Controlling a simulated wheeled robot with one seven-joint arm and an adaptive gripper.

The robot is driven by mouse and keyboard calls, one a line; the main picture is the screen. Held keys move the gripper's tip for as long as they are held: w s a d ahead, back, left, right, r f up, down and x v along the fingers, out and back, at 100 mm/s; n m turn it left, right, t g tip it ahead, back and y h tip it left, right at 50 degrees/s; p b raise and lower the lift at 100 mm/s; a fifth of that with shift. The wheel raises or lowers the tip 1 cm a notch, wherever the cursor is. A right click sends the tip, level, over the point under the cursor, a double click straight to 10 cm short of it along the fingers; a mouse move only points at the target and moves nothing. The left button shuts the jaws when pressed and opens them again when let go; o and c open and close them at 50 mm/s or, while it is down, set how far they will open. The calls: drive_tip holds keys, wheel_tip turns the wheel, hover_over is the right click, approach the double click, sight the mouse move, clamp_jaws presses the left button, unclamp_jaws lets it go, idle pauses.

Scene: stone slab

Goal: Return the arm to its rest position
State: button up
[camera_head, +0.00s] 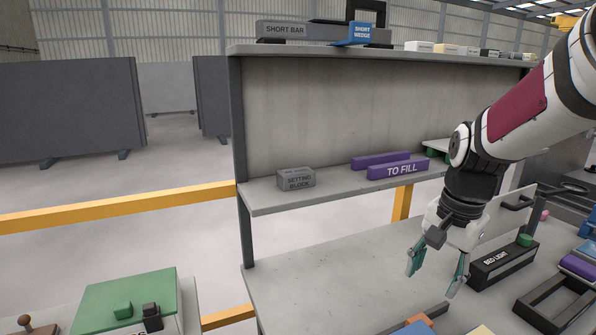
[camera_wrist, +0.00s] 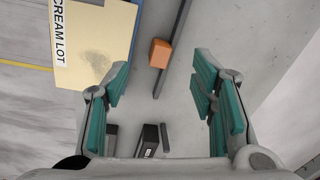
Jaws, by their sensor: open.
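My gripper (camera_head: 437,270) is open and empty, its two teal-padded fingers pointing down above the bench top (camera_head: 335,268). My white and maroon arm reaches in from the upper right of the head view. In the wrist view the open fingers (camera_wrist: 165,105) frame the grey surface, with nothing between the pads. An orange block (camera_wrist: 160,53) lies beyond the fingers, beside a dark bar (camera_wrist: 178,40). A cream panel labelled "CREAM LOT" (camera_wrist: 95,45) is at the upper left.
A black "BED LIGHT" box (camera_head: 503,266) stands right of my gripper, near a dark open frame (camera_head: 527,309). The shelf above bears a grey "SETTING BLOCK" (camera_head: 296,179) and a purple "TO FILL" block (camera_head: 398,169). The bench left of my gripper is clear.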

drive_tip(key=s+a+r+n+t, duration=0.1)
drive_tip(key=s+a+r+n, duration=0.1)
drive_tip(key=s+n, duration=0.3)
drive_tip(key=s+a+r+n+t, duration=0.2)
drive_tip(key=s+a+r+n, duration=0.1)
drive_tip(key=s, duration=1.1)
drive_tip(key=shift+s+a+r+n+h, duration=0.15)
drive_tip(key=shift+s+r+n+h, duration=0.25)
drive_tip(key=shift+n, duration=0.9)
